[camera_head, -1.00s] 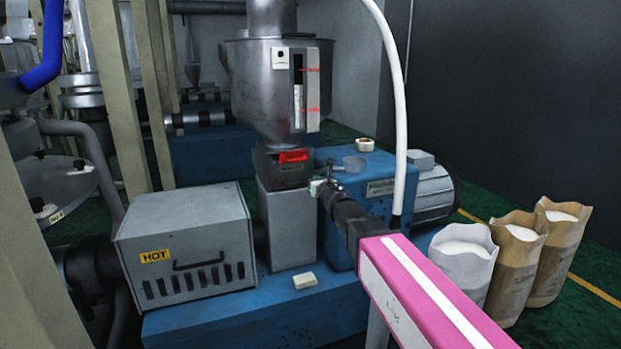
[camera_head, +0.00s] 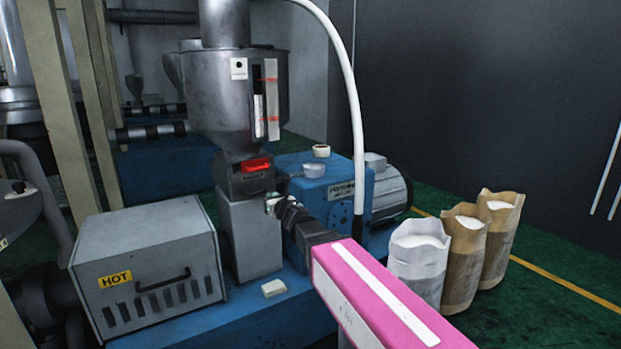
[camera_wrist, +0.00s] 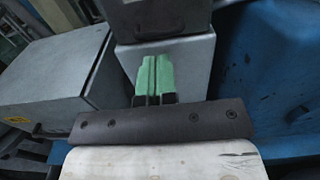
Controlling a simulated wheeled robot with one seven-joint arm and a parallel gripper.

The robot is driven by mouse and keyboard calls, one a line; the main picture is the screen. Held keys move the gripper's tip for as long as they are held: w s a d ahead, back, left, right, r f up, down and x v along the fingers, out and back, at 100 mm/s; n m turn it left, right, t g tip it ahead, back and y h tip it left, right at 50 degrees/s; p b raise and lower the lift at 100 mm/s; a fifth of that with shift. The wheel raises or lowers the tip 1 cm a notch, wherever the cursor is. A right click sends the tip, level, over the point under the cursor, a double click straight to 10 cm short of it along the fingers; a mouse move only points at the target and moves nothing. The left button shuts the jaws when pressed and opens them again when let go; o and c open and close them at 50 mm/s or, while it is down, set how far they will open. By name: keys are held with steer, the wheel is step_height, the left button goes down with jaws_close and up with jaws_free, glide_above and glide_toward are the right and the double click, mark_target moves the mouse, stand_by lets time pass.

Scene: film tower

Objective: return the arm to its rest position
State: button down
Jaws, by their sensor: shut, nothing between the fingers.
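My gripper (camera_head: 272,203) is at the end of my pink arm, in front of the grey column under the hopper. Its tip is small and partly hidden in the head view. In the wrist view its green fingers (camera_wrist: 154,78) lie side by side, shut and empty, in front of the light grey column (camera_wrist: 190,60). I cannot tell whether the fingertips touch the column.
The steel hopper (camera_head: 236,100) stands above a red-handled slide (camera_head: 256,164). A grey box marked HOT (camera_head: 150,255) is at left. A white hose (camera_head: 355,110) hangs close by. Open sacks (camera_head: 418,265) stand right.

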steer(key=s+d+f+m+g+h, duration=0.15)
steer(key=d+f+m+h, duration=0.35)
steer(key=d+f+m, duration=0.5)
steer(key=s+d+f+m+g+h, duration=0.1)
steer(key=d+f+m+g+h, duration=0.35)
steer(key=d+m, duration=0.85)
steer(key=s+d+f+m+g, duration=0.4)
steer(key=s+f+m, duration=0.3)
steer(key=s+m, duration=0.2)
steer(key=s+d+f+m+g, duration=0.5)
steer(key=s+d+f+m, duration=0.1)
steer(key=s+m, duration=0.3)
steer(key=shift+d+f+m, duration=0.15)
steer(key=shift+f+m, duration=0.45)
steer(key=shift+f, duration=0.2)
steer(key=shift+s, duration=0.1)
